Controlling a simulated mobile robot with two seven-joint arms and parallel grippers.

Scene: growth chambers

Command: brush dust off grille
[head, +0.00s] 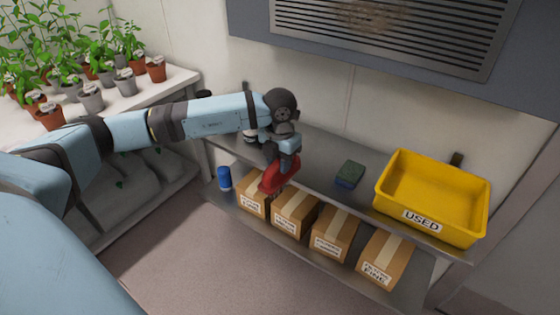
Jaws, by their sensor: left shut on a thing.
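The grille (385,38) is a slatted grey panel in the dark housing at the top of the head view. A brownish patch of dust (365,16) shows on its upper middle. My left gripper (285,162) is below and left of the grille, over the front edge of the shelf. It is shut on a red object (279,175), which seems to be the brush; no bristles can be made out. The red object is well apart from the grille. My right gripper is not in view.
A yellow bin (432,236) marked USED stands at the right of the metal shelf (325,176). Several cardboard boxes (334,233) and a blue can (224,178) stand on the lower shelf. Potted plants (90,98) fill the left bench.

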